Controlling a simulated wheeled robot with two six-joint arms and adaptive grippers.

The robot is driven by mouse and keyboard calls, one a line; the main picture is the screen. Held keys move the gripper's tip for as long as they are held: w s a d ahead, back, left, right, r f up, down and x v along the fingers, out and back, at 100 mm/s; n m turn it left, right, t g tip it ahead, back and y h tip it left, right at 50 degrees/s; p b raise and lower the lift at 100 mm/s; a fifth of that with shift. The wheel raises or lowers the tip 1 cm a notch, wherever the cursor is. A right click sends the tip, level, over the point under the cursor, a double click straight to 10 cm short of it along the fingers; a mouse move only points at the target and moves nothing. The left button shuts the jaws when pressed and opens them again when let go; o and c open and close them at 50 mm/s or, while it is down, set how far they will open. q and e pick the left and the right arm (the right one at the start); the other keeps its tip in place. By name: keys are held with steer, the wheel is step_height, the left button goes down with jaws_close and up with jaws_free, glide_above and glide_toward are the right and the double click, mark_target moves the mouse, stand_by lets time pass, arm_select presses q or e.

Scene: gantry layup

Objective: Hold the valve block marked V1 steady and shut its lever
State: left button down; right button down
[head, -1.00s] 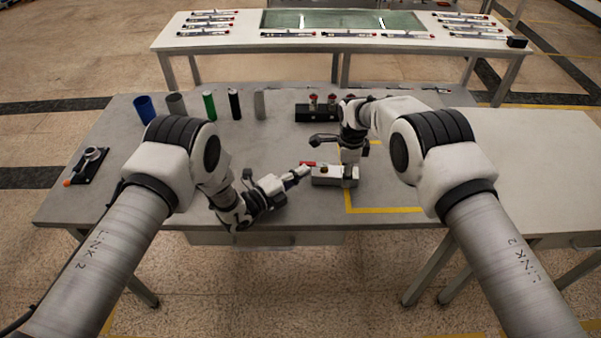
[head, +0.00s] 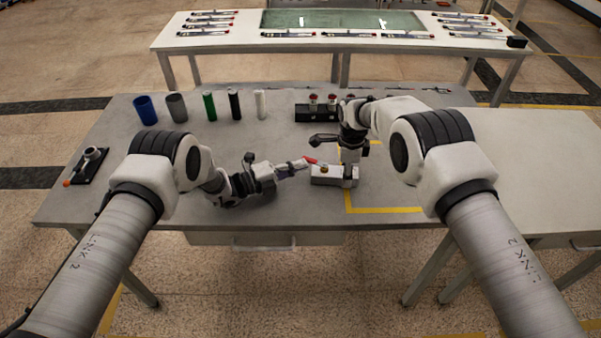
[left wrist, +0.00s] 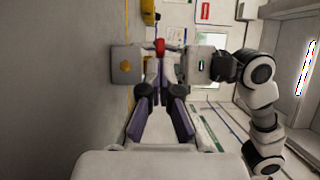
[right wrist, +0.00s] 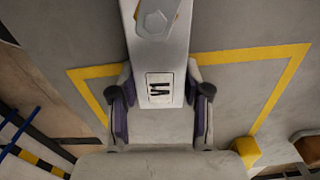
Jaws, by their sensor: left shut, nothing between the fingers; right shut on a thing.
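Yellow tape (head: 385,210) marks the table by the block. A black block with red-topped fittings (head: 317,113) stands behind. Several cylinders (head: 209,106) line the back left. A black-based fixture (head: 90,165) lies at far left. The front centre is clear.

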arm_select(q)
steer(key=shift+w+d, duration=0.2)
steer(key=shift+w, duration=1.55)
steer(key=shift+w+d, duration=0.45)
steer(key=shift+w, duration=0.25)
steer(key=shift+w+d, duration=0.45)
steer(key=shift+w, duration=0.2)
steer(key=v, duration=1.2)
